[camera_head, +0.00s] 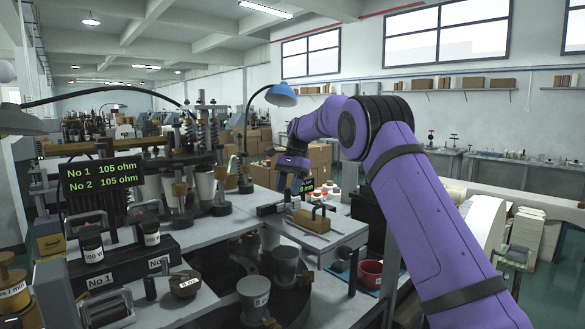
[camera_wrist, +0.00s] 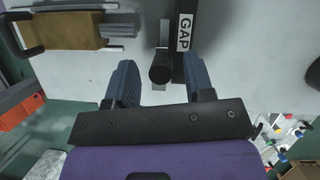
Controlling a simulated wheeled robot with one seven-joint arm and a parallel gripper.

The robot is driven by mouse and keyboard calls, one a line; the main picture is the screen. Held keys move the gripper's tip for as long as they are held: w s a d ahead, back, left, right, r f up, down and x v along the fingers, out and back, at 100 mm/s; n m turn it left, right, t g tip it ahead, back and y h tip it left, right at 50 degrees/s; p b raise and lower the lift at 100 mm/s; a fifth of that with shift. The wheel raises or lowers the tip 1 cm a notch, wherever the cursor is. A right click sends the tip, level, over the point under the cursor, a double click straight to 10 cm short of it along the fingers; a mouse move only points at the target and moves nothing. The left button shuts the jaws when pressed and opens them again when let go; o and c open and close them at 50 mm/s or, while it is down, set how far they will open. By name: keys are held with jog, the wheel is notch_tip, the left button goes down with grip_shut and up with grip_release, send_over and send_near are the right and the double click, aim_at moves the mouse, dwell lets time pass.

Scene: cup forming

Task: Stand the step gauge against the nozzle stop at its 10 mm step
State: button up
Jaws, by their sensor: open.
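My gripper (camera_wrist: 160,82) is open, with its two blue-grey fingers spread over the light bench top. I cannot tell for sure whether this piece is the step gauge, nor which part is the nozzle stop. In the head view my gripper (camera_head: 291,186) hangs over the bench beyond a brass-coloured block with a handle (camera_head: 311,222); the fingertips are too small to make out there.
The brass-coloured block also lies at upper left in the wrist view (camera_wrist: 68,31), beside grey metal strips. A red cup (camera_head: 370,272) stands on a blue mat at the bench's right. Grey cylinders (camera_head: 285,265) stand in front.

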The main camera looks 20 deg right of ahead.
jog(key=v, duration=0.9)
jog(key=s+a+r+n+t+h, duration=0.15)
jog(key=s+r, duration=0.25)
jog(key=s, duration=0.4)
jog(key=s+r+n+t, duration=0.1)
jog(key=s+r+n, duration=0.15)
jog(key=s, duration=0.65)
jog(key=s+r+n+t, duration=0.1)
jog(key=s+r+t, duration=0.1)
jog(key=s+r, duration=0.45)
jog(key=s+f+n+t, duration=0.1)
jog(key=s+f, duration=0.4)
jog(key=s, duration=0.5)
jog(key=s+f+n+t+h, duration=0.1)
jog(key=s+f+n, duration=0.2)
jog(key=s+f, duration=0.3)
jog(key=s+f+n+t+h, duration=0.1)
jog(key=s+f, duration=0.5)
jog(key=s, duration=0.7)
jog(key=shift+s+n, duration=0.4)
jog(key=shift+n, duration=0.2)
